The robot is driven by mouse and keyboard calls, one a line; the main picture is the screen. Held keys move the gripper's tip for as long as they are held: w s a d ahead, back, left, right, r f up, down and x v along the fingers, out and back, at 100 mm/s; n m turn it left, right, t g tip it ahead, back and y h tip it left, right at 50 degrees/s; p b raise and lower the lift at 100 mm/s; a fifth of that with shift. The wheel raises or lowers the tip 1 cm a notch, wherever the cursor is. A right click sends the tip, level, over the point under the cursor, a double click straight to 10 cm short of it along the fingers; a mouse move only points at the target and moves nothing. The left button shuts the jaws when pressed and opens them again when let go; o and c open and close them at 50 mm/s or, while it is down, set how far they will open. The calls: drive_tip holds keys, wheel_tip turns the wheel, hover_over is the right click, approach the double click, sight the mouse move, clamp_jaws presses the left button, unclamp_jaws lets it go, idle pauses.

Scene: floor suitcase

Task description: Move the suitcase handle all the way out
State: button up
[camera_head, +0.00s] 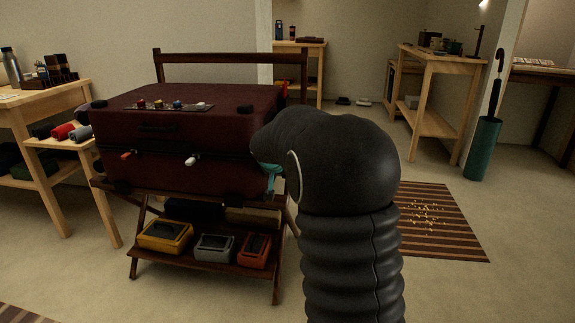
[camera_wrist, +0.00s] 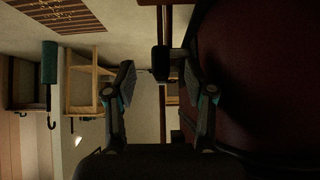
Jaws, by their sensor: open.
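The dark red suitcase (camera_head: 190,170) lies flat and closed on a dark wooden rack in the head view. It fills the right side of the wrist view (camera_wrist: 265,75), where the picture is turned sideways. My gripper (camera_wrist: 158,76) is open beside the suitcase, its two fingers apart. A dark bar with a blocky end (camera_wrist: 161,60) shows between and just beyond the fingertips; I cannot tell for sure whether it is the suitcase handle. In the head view my arm hides the suitcase's right end, and only a bit of teal of my gripper (camera_head: 271,176) shows there.
Small objects lie on the suitcase top. The rack (camera_head: 205,257) has a lower shelf with yellow, grey and red bins. A wooden table (camera_head: 40,110) stands close on the left. A striped rug (camera_head: 455,238) and a green umbrella stand (camera_head: 484,150) are to the right, with open floor around them.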

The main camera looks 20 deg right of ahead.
drive_tip(key=w+d, duration=0.1)
drive_tip(key=w, duration=0.1)
drive_tip(key=w+d+p, duration=0.1)
drive_tip(key=w+d, duration=0.1)
drive_tip(key=w, duration=0.1)
drive_tip(key=w+d, duration=0.2)
drive_tip(key=shift+w+d+f+p, duration=0.15)
drive_tip(key=shift+w+p, duration=0.15)
drive_tip(key=shift+x, duration=2.25)
clamp_jaws()
